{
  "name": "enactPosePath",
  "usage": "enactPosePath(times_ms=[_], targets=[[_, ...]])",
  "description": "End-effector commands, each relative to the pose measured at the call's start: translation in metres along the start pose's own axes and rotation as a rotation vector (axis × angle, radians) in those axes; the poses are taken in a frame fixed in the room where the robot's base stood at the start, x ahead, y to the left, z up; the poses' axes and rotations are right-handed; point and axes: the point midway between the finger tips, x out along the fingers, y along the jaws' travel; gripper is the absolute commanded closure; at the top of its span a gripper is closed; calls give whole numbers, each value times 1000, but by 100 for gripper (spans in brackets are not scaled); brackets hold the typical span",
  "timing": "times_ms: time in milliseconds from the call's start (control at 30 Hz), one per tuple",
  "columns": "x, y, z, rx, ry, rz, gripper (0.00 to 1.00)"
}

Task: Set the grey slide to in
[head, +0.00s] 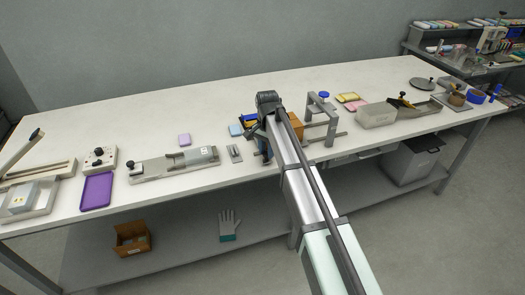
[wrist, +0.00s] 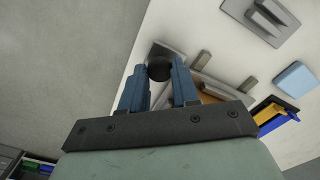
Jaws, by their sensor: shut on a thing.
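My gripper (wrist: 160,72) shows in the wrist view with its two blue fingers on either side of a round black knob (wrist: 159,67). It is shut on this knob. The knob stands by a grey block (wrist: 172,48), which looks like the grey slide, near the bench edge. The fingers and gripper body hide much of the slide and what lies below it. In the head view my gripper (head: 265,152) is at the front edge of the bench, and my arm covers the knob and slide there. I cannot tell the slide's position along its travel.
A small grey fixture (head: 234,153) stands just left of my gripper on the white bench (head: 130,110). A light blue block (head: 235,130) and a blue and yellow bin (head: 249,120) lie behind. A grey frame (head: 320,120) stands to the right. The bench's back left is clear.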

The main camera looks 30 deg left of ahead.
Motion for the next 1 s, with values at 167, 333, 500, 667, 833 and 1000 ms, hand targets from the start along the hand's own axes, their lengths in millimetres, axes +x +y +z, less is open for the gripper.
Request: enactPosePath(times_ms=[167, 333, 500, 667, 833, 1000], targets=[[0, 22, -31, 4, 0, 0, 100], [0, 47, -66, 4, 0, 0, 100], [0, 70, -99, 4, 0, 0, 100], [0, 88, -123, 3, 0, 0, 100], [0, 101, -141, 2, 0, 0, 100], [0, 108, -149, 0, 0, 0, 100]])
